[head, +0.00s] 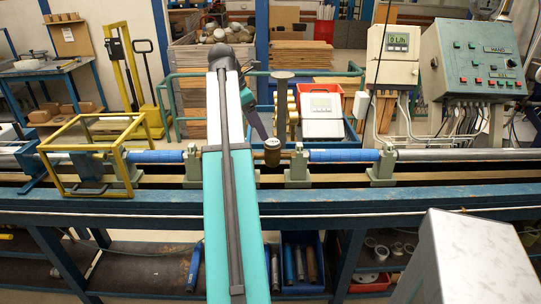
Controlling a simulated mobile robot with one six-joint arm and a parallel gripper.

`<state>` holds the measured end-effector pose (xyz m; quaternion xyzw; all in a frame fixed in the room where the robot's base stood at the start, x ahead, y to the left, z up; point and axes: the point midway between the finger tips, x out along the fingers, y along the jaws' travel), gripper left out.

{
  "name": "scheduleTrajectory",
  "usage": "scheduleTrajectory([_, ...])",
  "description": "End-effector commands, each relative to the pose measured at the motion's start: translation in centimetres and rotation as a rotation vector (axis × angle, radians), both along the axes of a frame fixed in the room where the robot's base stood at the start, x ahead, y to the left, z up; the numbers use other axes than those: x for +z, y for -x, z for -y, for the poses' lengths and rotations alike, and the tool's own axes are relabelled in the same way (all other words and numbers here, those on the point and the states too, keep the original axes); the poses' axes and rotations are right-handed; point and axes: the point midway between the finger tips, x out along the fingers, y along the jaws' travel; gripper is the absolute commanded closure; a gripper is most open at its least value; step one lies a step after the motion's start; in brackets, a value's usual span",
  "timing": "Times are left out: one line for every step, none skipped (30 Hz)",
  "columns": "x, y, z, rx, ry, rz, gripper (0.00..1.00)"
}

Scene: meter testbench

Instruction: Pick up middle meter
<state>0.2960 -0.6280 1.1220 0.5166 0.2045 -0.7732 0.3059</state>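A small dark meter (272,152) with a pale top sits in the pipe line on the bench, between two blue pipe sections. It is just right of my arm, which crosses the middle of the head view and hides part of the line. My gripper (262,130) seems to be at the dark end of the arm, just above and left of the meter. Its fingers are too small and dark to make out. I cannot tell whether it touches the meter. No other meter in the line is clearly visible.
The blue pipes (343,155) rest on grey-green supports (383,165) along the blue bench (400,204). A yellow frame (60,178) stands over the line at left. A display box (393,55) and a control panel (480,60) stand behind at right.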

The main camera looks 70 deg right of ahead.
Motion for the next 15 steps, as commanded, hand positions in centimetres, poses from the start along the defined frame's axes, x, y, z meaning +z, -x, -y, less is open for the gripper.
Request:
scheduleTrajectory([-0.3, 0.0, 0.0, 0.001, 0.0, 0.0, 0.3])
scheduleTrajectory([-0.5, 0.0, 0.0, 0.002, -0.001, -0.001, 0.3])
scheduleTrajectory([-0.8, 0.1, 0.0, 0.003, -0.001, -0.001, 0.3])
scheduleTrajectory([-1.1, 0.1, 0.1, 0.003, 0.0, 0.0, 0.3])
scheduleTrajectory([-1.4, 0.2, 0.1, 0.004, 0.0, 0.0, 0.3])
scheduleTrajectory([-1.9, 0.3, 0.2, 0.004, -0.001, 0.0, 0.3])
scheduleTrajectory([-2.2, 0.4, 0.3, 0.004, -0.002, 0.0, 0.3])
scheduleTrajectory([-2.6, 0.5, 0.4, 0.004, -0.002, 0.0, 0.3])
scheduleTrajectory([-3.1, 0.7, 0.5, 0.005, -0.001, 0.0, 0.3])
scheduleTrajectory([-3.4, 0.7, 0.7, 0.005, -0.001, 0.0, 0.3])
scheduleTrajectory([-3.8, 0.8, 0.8, 0.005, -0.001, 0.0, 0.3])
scheduleTrajectory([-4.3, 1.0, 0.9, 0.005, -0.002, -0.001, 0.3])
scheduleTrajectory([-4.6, 1.1, 0.9, 0.006, -0.002, -0.001, 0.3])
scheduleTrajectory([-5.0, 1.2, 1.0, 0.006, -0.002, 0.0, 0.3])
scheduleTrajectory([-5.4, 1.3, 1.2, 0.006, -0.001, 0.0, 0.3])
